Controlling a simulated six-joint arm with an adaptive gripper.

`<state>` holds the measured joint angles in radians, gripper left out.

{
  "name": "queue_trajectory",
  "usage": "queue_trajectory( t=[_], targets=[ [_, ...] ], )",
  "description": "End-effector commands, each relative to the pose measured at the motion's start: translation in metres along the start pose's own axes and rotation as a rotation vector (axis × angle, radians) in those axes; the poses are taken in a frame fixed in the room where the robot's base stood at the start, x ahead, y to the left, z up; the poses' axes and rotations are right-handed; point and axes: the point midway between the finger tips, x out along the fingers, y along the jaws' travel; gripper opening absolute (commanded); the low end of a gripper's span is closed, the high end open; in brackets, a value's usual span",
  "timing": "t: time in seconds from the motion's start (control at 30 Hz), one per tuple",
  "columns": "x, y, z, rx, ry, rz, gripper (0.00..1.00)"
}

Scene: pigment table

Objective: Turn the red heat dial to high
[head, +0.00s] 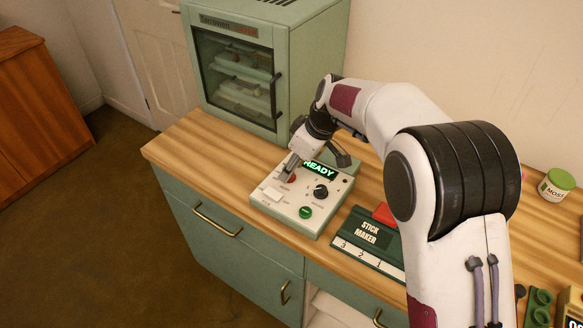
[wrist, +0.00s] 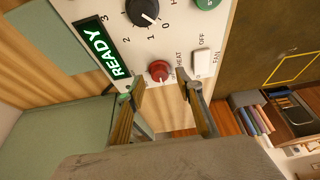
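The red heat dial (wrist: 159,71) sits on the pale control panel (wrist: 185,20), beside the printed word HEAT. In the head view the dial (head: 292,178) shows as a small red spot near my gripper. My gripper (wrist: 157,84) is open. In the wrist view its fingertips lie to the left and right of the dial, a little below it in the picture. A gap shows between each fingertip and the dial. The dial's pointer mark is too small to read.
The panel also carries a black knob (wrist: 142,12), a green button (head: 305,212), a white fan switch (wrist: 202,63) and a lit READY display (wrist: 104,48). A green oven (head: 293,60) stands behind. A stick maker (head: 367,240) is to the right.

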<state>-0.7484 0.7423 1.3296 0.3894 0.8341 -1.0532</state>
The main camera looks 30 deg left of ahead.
Motion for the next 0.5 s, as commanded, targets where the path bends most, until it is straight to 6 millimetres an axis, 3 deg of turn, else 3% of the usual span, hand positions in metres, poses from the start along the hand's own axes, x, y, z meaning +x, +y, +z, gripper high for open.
queue_trajectory(
  t=[0.17,0.5],
  targets=[
    [0.01,-0.0002,0.0,0.0,0.0,0.0,0.36],
    [0.0114,-0.0001,-0.0001,-0.001,0.0,0.0,0.33]
  ],
)
